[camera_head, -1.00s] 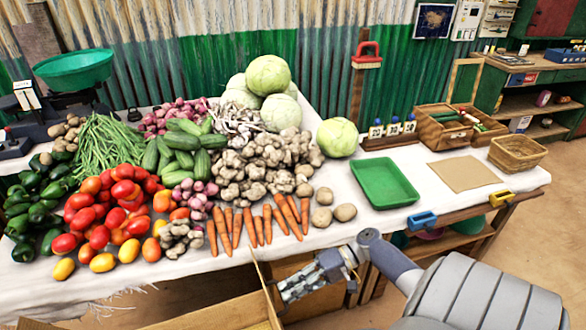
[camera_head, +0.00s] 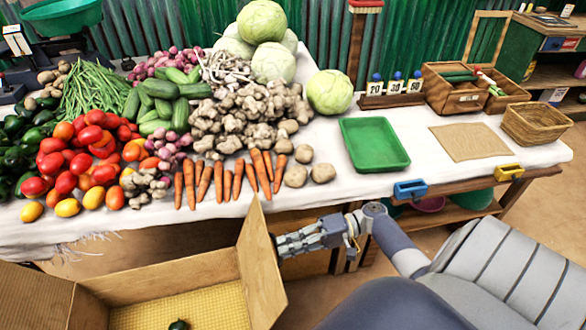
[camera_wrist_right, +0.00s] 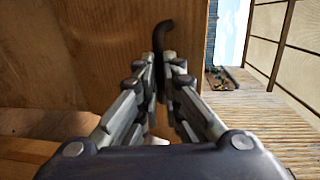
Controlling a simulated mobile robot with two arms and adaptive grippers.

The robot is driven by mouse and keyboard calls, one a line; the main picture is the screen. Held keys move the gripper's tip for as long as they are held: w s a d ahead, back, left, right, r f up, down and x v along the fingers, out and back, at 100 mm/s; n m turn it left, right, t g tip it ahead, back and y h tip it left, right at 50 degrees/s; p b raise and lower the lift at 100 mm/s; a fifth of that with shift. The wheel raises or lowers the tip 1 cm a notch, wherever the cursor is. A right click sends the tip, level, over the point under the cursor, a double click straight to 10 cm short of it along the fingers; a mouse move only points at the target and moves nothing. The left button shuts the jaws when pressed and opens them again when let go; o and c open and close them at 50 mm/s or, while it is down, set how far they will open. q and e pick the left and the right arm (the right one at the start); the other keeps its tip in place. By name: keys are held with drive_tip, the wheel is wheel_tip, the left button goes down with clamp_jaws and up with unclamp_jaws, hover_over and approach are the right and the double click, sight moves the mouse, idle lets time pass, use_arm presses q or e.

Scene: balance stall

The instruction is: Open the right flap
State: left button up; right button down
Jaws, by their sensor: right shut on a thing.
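The open cardboard box (camera_head: 165,277) is at the bottom left of the head view. Its right flap (camera_head: 261,268) stands up, tilted, at the box's right side. My right gripper (camera_head: 281,247) reaches in from the right and its tips are at this flap. In the right wrist view the fingers of the right gripper (camera_wrist_right: 162,62) are shut on a dark curved tab (camera_wrist_right: 166,32) in front of a brown panel (camera_wrist_right: 105,55). The left flap (camera_head: 32,297) lies outward at the left edge.
The stall table (camera_head: 345,205) behind the box holds vegetables, a green tray (camera_head: 374,146) and baskets. Blue (camera_head: 410,189) and yellow (camera_head: 508,172) clips sit on its front edge.

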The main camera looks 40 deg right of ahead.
drive_tip(key=shift+s+a+f, duration=0.3)
drive_tip(key=shift+f, duration=0.35)
drive_tip(key=c, duration=1.7)
unclamp_jaws()
drive_tip(key=shift+w, duration=0.25)
drive_tip(key=shift+r, duration=0.2)
drive_tip(key=shift+d, duration=0.1)
drive_tip(key=v, duration=1.2)
drive_tip(key=shift+w+r, duration=0.1)
